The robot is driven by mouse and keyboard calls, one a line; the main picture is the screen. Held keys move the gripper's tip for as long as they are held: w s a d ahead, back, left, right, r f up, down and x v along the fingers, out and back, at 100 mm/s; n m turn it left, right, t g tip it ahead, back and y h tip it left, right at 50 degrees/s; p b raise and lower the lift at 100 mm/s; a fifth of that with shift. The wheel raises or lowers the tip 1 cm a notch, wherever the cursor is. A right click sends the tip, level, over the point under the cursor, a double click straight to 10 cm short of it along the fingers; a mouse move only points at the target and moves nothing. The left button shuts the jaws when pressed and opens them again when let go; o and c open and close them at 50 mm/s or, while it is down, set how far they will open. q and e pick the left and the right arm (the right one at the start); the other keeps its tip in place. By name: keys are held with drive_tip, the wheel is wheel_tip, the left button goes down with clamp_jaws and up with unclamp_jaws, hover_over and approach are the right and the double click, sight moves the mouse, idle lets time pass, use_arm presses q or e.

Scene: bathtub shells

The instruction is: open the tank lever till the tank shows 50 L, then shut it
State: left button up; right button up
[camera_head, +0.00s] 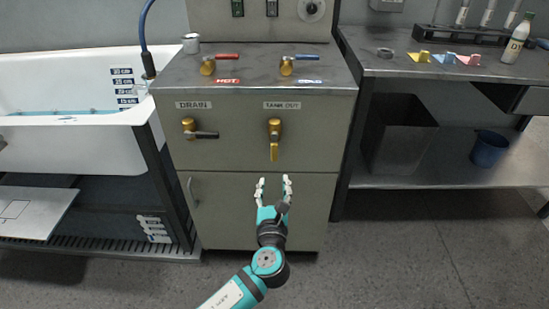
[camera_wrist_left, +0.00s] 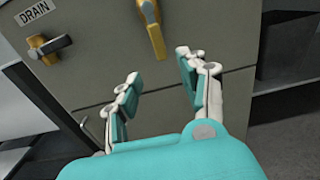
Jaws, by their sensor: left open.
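The TANK OUT lever (camera_head: 274,150) is a brass valve with a yellow handle hanging straight down, on the front of the grey cabinet. It also shows at the top of the left wrist view (camera_wrist_left: 153,30). My left gripper (camera_head: 273,182) is open and empty, below the lever and apart from it. In the left wrist view its two fingers (camera_wrist_left: 158,66) are spread, with the handle beyond their tips. A round dial (camera_head: 312,9) is on the panel above, too small to read. My right gripper is not in view.
The DRAIN lever (camera_head: 204,134), with a dark handle pointing right, is left of TANK OUT. Red (camera_head: 227,57) and blue (camera_head: 306,58) handled taps are on the cabinet top. A white tub (camera_head: 70,145) stands left, a bench (camera_head: 440,68) right. The floor ahead is clear.

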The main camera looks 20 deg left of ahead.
sight(274, 157)
use_arm(q)
drive_tip(key=b+x, duration=0.2)
drive_tip(key=x, duration=0.9)
drive_tip(key=shift+w+f, duration=0.15)
drive_tip(key=shift+w, duration=0.05)
drive_tip(key=shift+w+a, duration=0.2)
drive_tip(key=shift+w, duration=0.3)
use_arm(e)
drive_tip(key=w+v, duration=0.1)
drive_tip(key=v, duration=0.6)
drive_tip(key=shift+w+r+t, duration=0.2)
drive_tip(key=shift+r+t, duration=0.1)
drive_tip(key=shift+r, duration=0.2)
use_arm(q)
clamp_jaws()
